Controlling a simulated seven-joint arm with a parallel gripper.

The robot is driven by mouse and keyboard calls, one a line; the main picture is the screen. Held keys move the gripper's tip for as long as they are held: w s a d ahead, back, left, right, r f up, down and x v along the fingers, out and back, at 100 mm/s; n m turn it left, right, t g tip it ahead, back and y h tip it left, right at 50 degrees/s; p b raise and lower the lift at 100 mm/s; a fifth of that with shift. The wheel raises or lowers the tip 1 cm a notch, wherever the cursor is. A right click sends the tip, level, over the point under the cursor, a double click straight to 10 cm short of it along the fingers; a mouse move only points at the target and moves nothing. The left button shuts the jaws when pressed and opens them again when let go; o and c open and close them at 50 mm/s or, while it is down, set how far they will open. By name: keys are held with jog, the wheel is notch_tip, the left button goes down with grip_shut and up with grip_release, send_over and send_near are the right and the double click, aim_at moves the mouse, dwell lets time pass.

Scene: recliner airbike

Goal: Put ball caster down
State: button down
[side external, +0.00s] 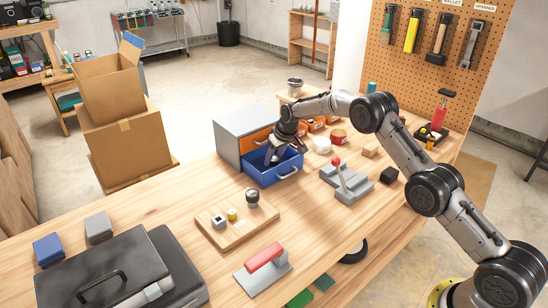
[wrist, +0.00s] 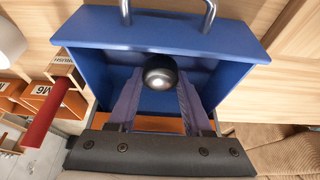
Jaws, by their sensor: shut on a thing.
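The ball caster (wrist: 160,70), a dark round housing with a shiny ball, sits between the fingertips of my gripper (wrist: 159,84) in the wrist view. My gripper is shut on it, over the open blue drawer (wrist: 100,62). In the side view my gripper (side external: 273,157) reaches down at the drawer (side external: 272,179) of the grey cabinet (side external: 228,145), which is pulled out toward the front. The caster is hard to make out there. I cannot tell whether it touches the drawer floor.
A wooden board (side external: 238,234) with small parts stands in front of the drawer. A grey lever block (side external: 345,186) and a black block (side external: 389,175) lie to the right. A red-handled trowel (side external: 263,268) and a dark case (side external: 110,270) are nearer the front.

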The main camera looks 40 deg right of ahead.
jog(key=shift+c, duration=1.6)
grip_release()
jog(key=shift+f, duration=0.1)
jog(key=s+a+f+v, duration=0.1)
jog(key=s+v, duration=0.1)
jog(key=v, duration=1.1)
jog(key=s+a+f+v, duration=0.1)
jog(key=s+a+v, duration=0.1)
jog(key=v, duration=1.1)
jog(key=s+a+r, duration=0.1)
jog(key=s+r, duration=0.3)
jog(key=s, duration=0.3)
jog(key=s+a+r, duration=0.1)
jog(key=s+r, duration=0.2)
jog(key=s, duration=0.4)
jog(key=s+a+f, duration=0.1)
jog(key=s+f, duration=0.1)
jog(key=s, duration=1)
jog(key=s+a+f+t, duration=0.1)
jog(key=s+f, duration=0.1)
jog(key=s, duration=1)
jog(key=shift+s, duration=0.35)
